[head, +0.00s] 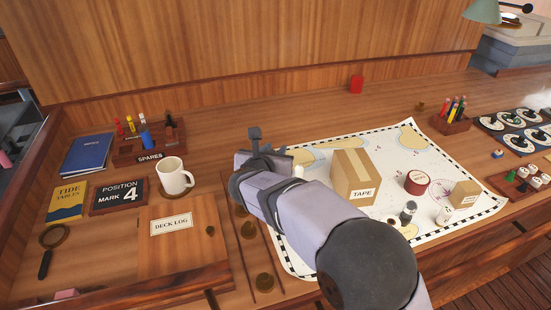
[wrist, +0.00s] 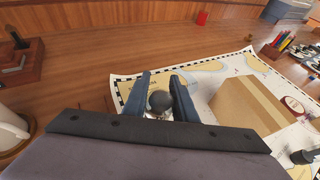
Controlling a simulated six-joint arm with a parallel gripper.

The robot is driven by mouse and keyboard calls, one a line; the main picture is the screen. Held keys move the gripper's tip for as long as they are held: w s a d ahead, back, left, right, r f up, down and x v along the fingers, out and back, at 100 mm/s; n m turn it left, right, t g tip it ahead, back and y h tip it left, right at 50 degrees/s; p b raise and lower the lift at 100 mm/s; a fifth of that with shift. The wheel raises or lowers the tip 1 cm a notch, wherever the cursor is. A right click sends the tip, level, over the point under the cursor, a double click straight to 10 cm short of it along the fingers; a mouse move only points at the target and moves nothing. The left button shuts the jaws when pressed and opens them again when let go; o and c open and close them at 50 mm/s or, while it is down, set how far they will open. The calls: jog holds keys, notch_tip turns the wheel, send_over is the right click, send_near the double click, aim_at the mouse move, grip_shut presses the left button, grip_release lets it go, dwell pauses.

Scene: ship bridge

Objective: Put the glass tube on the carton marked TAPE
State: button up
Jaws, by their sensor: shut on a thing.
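My gripper (head: 264,152) is over the left end of the chart, left of the TAPE carton. In the wrist view, its two dark fingers (wrist: 160,86) are shut on the glass tube (wrist: 160,101), which shows a round dark top and a clear glint below. The tube's lower part is hidden by the gripper body, so I cannot tell its height above the table. The carton marked TAPE (head: 356,178) is a brown box with a tape strip, standing on the chart. Its bare top also shows in the wrist view (wrist: 248,102), right of the fingers.
The chart (head: 465,175) carries a dark red roll (head: 417,182), a smaller carton (head: 464,195), a dark-topped container (head: 408,212) and a white cylinder (head: 444,214) right of the TAPE carton. A mug (head: 174,177) stands left. The table behind the chart is mostly clear.

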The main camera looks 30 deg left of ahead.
jog(key=w+d+r+m+h+p, duration=0.35)
jog(key=w+d+r, duration=0.25)
jog(key=w+d, duration=0.55)
notch_tip(320, 180, up, 6)
jog(key=f+m+h+p, duration=0.1)
jog(key=m+h+p, duration=0.1)
jog(key=h, duration=0.1)
send_over(362, 157)
jog(key=shift+y, duration=0.25)
jog(key=shift+w+f+p, duration=0.1)
jog(key=shift+f+p, duration=0.75)
jog(key=shift+f, duration=3.95)
jog(key=shift+f, duration=0.2)
jog(key=o, duration=1)
jog(key=shift+o, duration=0.2)
jog(key=shift+r, duration=0.15)
